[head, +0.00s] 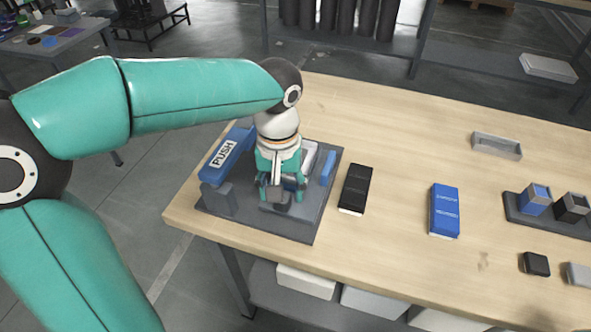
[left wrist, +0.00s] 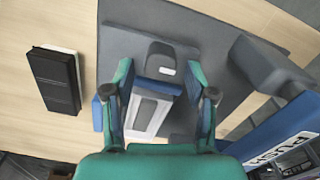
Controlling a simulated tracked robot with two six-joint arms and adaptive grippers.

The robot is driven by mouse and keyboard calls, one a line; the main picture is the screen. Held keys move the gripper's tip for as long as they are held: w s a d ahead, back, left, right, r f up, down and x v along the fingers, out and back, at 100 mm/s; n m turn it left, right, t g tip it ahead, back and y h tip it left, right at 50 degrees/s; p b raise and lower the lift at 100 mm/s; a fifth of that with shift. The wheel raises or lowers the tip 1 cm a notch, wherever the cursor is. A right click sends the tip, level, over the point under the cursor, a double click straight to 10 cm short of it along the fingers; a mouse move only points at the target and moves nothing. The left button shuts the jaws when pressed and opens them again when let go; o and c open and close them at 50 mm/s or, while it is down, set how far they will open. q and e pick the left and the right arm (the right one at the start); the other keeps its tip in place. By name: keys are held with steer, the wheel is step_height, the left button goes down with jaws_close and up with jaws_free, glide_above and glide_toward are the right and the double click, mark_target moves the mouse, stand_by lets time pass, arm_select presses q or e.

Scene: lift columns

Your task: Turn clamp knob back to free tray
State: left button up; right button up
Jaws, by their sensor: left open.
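The clamp fixture is a dark grey plate (head: 325,215) at the table's left end. A blue bar marked PUSH (head: 222,158) lies along its left side. A dark block with a white mark (left wrist: 165,62), possibly the clamp knob, stands at the fixture's middle; it also shows in the head view (head: 283,198), partly hidden. A pale grey and blue tray-like part (left wrist: 150,108) lies beside it, between my fingers in the wrist view. My left gripper (head: 282,188) points down over this part. It is open, its fingers apart on either side (left wrist: 158,75). My right gripper is not in view.
A black box (head: 355,188) lies just right of the plate, with a blue box (head: 445,210) farther right. A grey open tray (head: 497,149) and a holder (head: 552,222) with blue and black blocks are at the far right. The table between them is clear.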

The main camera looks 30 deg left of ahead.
arm_select(q)
steer(key=shift+r+p, duration=1.75)
steer(key=shift+r, duration=0.6)
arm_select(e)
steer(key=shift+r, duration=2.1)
